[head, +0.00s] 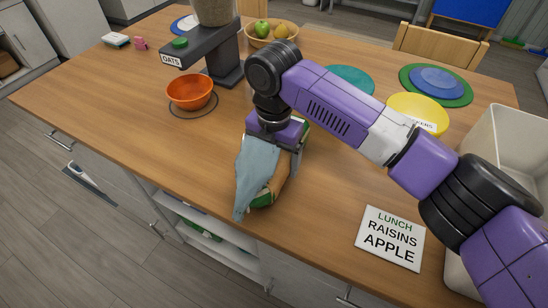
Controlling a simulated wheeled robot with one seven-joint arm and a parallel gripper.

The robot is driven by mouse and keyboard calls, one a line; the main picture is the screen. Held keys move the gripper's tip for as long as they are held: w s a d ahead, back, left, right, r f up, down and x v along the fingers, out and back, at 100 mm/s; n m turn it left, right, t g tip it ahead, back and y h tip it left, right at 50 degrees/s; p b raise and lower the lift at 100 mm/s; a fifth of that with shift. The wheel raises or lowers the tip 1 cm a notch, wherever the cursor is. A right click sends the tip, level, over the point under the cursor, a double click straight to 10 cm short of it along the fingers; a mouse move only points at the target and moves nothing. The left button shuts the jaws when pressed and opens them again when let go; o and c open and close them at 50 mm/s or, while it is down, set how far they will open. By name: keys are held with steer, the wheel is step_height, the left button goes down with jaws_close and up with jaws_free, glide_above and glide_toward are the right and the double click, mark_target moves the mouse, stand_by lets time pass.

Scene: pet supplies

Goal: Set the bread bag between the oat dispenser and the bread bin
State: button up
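The oat dispenser (230,67), grey with an OATS label, stands at the back left of the wooden table. A cream, open-topped bin (507,135), which looks like the bread bin, is at the right edge, partly behind my arm. A tan and green packet (284,187), apparently the bread bag, is near the table's front edge. A grey-blue cloth (257,168) hangs over its left side and hides much of it. My gripper (274,155) points down at the packet and cloth. Its fingertips are mostly hidden, so I cannot tell whether it grips either.
An orange bowl (191,91) sits below the dispenser. A yellow plate (417,108), a teal plate (350,79) and a fruit bowl (271,35) are behind my arm. A white card (390,239) reads LUNCH RAISINS APPLE. The table's left front is clear.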

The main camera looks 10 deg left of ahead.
steer(key=shift+o, duration=1.4)
step_height(320, 180, up, 12)
steer(key=shift+r+b, duration=0.15)
steer(key=shift+b, duration=0.4)
